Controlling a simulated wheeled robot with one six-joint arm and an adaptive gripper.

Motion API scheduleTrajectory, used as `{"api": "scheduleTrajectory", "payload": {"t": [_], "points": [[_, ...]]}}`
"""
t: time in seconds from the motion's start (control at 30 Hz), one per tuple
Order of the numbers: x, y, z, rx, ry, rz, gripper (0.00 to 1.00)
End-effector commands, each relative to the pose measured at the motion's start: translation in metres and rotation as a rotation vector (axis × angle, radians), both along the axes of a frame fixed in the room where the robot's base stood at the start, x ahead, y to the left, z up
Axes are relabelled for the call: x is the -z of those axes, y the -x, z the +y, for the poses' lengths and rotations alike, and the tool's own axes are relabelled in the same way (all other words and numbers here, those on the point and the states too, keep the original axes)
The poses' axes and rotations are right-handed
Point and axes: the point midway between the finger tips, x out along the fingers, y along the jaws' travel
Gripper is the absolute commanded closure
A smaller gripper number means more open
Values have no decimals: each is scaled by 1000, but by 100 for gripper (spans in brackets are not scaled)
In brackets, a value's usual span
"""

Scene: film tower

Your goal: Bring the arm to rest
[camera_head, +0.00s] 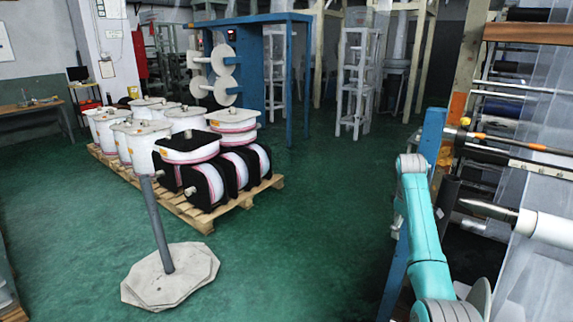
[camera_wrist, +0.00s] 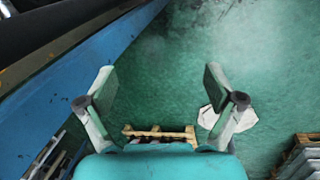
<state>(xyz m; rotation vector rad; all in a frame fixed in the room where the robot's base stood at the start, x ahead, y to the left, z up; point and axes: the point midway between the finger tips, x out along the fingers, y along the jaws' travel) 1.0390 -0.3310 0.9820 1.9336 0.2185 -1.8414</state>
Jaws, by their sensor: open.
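My gripper (camera_wrist: 160,92) shows in the wrist view with its two fingers spread wide apart. It is open, and nothing is between the fingers. Green floor lies below it. In the head view my teal arm (camera_head: 425,235) rises at the lower right, close to the blue post. My gripper cannot be made out in the head view.
A blue post (camera_head: 408,205) and rollers (camera_head: 540,222) stand close to my arm at the right. The wrist view shows a blue beam (camera_wrist: 75,80) at the left. A pallet (camera_head: 196,218) of white spools and a pole on a concrete base (camera_head: 172,275) stand left. Green floor between is clear.

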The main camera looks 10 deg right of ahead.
Motion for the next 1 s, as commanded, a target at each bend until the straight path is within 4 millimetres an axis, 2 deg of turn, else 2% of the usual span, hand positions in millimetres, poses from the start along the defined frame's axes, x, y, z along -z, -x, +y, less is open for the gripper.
{"api": "scheduleTrajectory", "payload": {"t": [0.07, 0.17, 0.4, 0.47, 0.7, 0.87, 1.0], "points": [[10, 1, 3, 0, 0, -4, 8], [37, 1, 11, 1, 6, -25, 8], [138, 16, 46, 12, 22, -130, 8], [162, 22, 56, 16, 25, -160, 8], [246, 60, 99, 32, 27, -278, 8], [291, 94, 129, 42, 19, -358, 8], [322, 129, 154, 54, 8, -427, 8]]}}
